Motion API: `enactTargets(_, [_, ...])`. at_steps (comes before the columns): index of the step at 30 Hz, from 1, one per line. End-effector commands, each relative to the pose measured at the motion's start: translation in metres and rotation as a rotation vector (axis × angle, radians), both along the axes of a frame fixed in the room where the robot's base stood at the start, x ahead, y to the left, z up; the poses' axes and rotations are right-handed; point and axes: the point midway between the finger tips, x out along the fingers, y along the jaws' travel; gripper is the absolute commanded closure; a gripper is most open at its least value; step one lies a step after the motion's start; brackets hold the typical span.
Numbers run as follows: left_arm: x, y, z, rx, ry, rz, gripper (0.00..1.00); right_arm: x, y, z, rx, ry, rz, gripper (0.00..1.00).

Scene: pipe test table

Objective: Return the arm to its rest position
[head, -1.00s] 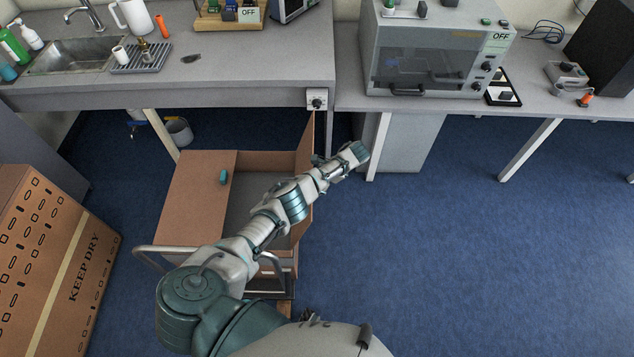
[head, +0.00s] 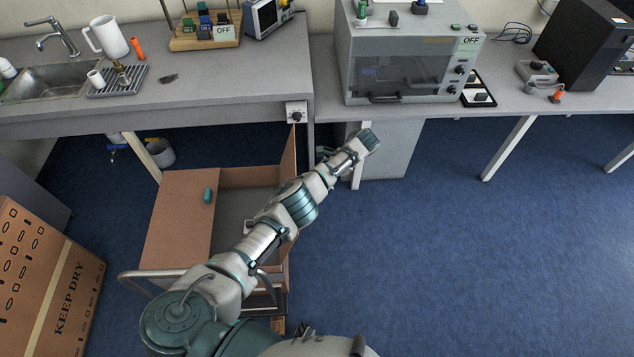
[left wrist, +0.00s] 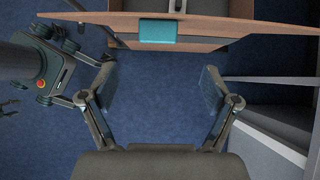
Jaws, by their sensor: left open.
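My left arm (head: 300,203) comes in from the lower left in the head view and reaches up and right across the open cardboard box (head: 180,215). Its far end is over the floor, right of the box and in front of the counters. The fingers are not clear in the head view. In the left wrist view my left gripper (left wrist: 160,83) is open and empty, with its fingers wide apart over blue floor. A brown panel edge with a teal piece (left wrist: 157,31) lies beyond the fingertips. My right gripper is in neither view.
A grey counter with a sink (head: 50,75) and a bench with a glass-fronted cabinet (head: 400,65) stand behind. A KEEP DRY carton (head: 45,280) is at left. The blue floor at right (head: 450,250) is clear.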

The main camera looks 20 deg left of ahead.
Motion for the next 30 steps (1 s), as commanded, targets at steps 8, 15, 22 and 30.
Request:
enactTargets(8, [0.000, 0.000, 0.000, 0.000, 0.000, 0.000, 0.12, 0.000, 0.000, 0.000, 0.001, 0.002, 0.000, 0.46])
enactTargets(15, [-0.001, -0.002, -0.003, -0.003, -0.001, -0.002, 0.12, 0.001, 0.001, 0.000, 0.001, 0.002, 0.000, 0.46])
enactTargets(22, [-0.037, -0.057, -0.084, -0.123, -0.055, -0.046, 0.12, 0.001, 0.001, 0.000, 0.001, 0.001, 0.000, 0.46])
enactTargets(30, [-0.153, -0.136, -0.177, -0.422, -0.271, 0.119, 0.12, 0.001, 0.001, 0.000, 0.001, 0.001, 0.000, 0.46])
